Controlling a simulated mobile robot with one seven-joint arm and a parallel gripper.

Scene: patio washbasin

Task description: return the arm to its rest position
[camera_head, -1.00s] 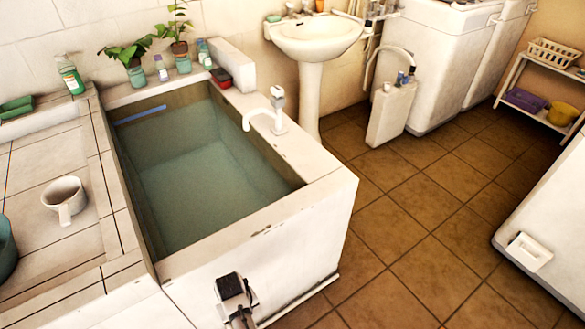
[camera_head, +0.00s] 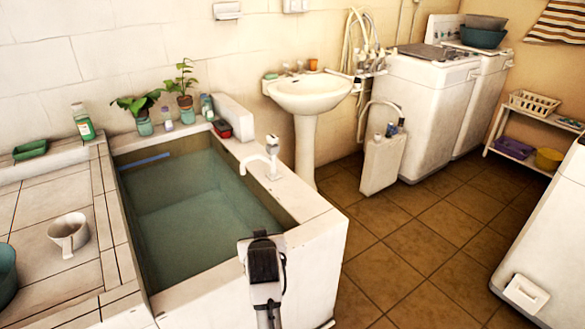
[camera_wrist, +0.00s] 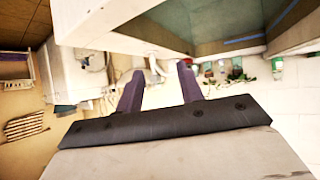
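My arm stands at the bottom middle of the head view, in front of the near wall of the water-filled tub (camera_head: 318,228). Its dark-topped end rises just over the tub's near rim. In the wrist view, which is upside down, my gripper (camera_wrist: 158,80) shows two purple fingers spread apart with nothing between them. It is open and empty. The fingers point toward the back wall and touch nothing that I can see. The fingers cannot be made out in the head view.
A white tap (camera_head: 262,158) stands on the tub's right rim. Potted plants (camera_head: 137,108) and bottles line the back ledge. A pedestal sink (camera_head: 308,98) stands behind. The tiled floor (camera_head: 410,255) at right is clear.

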